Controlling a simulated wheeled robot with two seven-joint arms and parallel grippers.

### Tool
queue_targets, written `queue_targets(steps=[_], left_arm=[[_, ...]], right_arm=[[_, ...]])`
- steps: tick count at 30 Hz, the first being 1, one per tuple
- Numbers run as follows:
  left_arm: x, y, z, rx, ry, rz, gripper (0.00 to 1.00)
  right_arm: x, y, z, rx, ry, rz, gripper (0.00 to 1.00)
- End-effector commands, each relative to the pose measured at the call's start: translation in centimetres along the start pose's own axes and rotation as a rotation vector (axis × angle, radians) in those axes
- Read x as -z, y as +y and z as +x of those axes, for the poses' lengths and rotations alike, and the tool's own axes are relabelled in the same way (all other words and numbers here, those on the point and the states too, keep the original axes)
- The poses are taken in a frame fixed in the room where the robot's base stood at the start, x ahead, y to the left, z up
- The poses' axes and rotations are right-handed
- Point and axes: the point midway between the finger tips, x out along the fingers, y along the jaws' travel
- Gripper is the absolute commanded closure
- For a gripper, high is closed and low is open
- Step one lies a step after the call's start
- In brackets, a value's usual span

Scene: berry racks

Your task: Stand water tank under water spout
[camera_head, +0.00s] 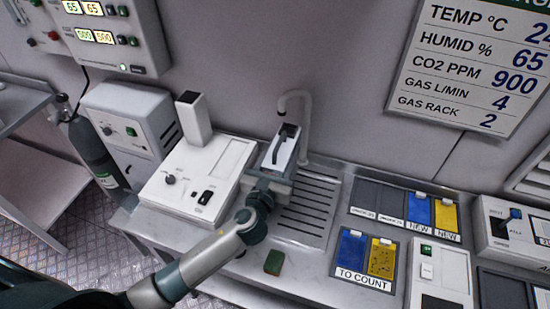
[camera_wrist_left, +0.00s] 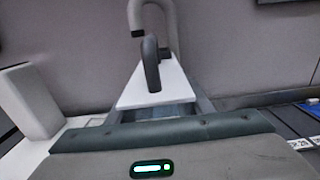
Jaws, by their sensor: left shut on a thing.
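The water tank (camera_head: 281,152) is a white box with a dark loop handle on top. It stands roughly upright at the back left end of the ribbed drain board (camera_head: 312,205). The water spout (camera_head: 306,125) is a grey bent pipe, and its tip hangs above the tank's far end in the head view. In the left wrist view the tank's white top (camera_wrist_left: 130,98) lies ahead, with the spout (camera_wrist_left: 172,25) behind. My left gripper (camera_head: 270,181) is shut on the tank's near side; its fingertips are largely hidden. I cannot tell whether the tank's base touches the board. My right gripper is not in view.
A white machine (camera_head: 200,178) with an upright block stands close left of the tank. Blue and yellow trays (camera_head: 366,262) lie to the right. The drain board's front part is clear.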

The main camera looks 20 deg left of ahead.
Motion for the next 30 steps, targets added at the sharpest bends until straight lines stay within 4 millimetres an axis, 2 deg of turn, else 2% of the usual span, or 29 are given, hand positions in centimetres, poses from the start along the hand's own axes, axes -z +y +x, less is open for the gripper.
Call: queue_targets(steps=[3, 9, 22, 30], left_arm=[[1.1, 1.6, 1.5, -0.002, -0.001, 0.003, 0.88], [2.3, 2.9, 2.8, 0.0, -0.002, 0.001, 0.88], [2.8, 3.0, 2.9, 0.0, -0.002, 0.0, 0.88], [5.9, 3.0, 2.8, -0.001, 0.0, 0.001, 0.88]], right_arm=[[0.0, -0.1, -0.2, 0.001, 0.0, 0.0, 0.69], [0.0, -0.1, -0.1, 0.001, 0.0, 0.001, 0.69], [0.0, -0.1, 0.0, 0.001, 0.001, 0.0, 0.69], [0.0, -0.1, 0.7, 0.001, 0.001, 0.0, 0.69]])
